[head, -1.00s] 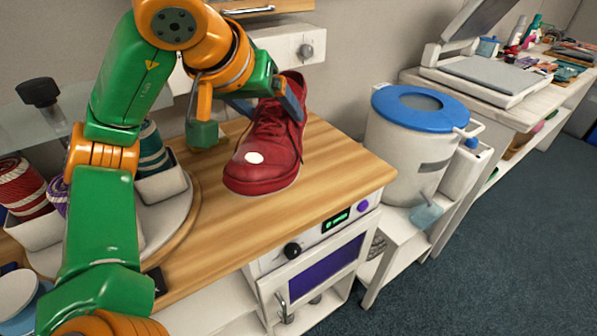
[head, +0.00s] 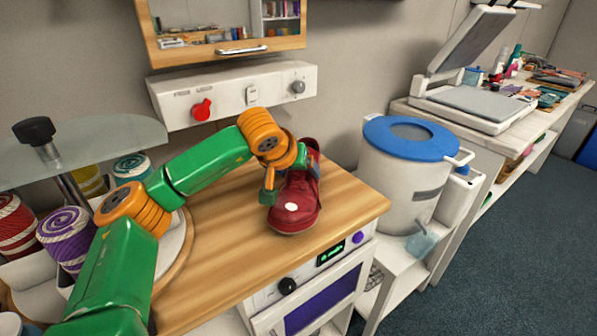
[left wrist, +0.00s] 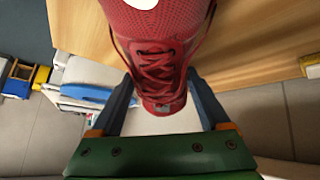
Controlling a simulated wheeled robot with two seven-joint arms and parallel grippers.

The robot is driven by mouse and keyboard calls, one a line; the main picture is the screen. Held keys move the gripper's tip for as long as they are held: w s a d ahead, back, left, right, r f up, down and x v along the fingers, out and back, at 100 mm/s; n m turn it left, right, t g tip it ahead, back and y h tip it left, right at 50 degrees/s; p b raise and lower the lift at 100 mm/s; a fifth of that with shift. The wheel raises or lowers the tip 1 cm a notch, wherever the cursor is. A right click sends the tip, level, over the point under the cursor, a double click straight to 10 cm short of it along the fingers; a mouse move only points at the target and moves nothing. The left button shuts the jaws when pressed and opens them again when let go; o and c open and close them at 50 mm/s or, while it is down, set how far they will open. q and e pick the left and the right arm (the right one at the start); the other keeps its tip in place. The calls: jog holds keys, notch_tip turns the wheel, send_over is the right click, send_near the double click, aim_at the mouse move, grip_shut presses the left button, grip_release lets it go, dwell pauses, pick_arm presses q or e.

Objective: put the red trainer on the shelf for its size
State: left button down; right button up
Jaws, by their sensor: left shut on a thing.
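The red trainer (head: 296,204) has a white round spot on its toe and red laces. It is over the wooden worktop (head: 232,240), toe towards me; I cannot tell whether its sole touches the wood. My left gripper (head: 289,168) is shut on the trainer at its ankle end. In the left wrist view the trainer (left wrist: 158,62) hangs between the two fingers of the left gripper (left wrist: 162,105), with the laces facing the camera. No shelf marked with sizes can be made out. My right gripper is not in view.
Thread spools (head: 64,232) and a glass plate (head: 85,148) are at the left. A control panel with a red knob (head: 202,109) is on the wall behind. A white drum with a blue lid (head: 410,139) stands right of the worktop.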

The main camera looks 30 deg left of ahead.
pick_arm(q)
grip_release()
jog(key=shift+r, duration=0.1)
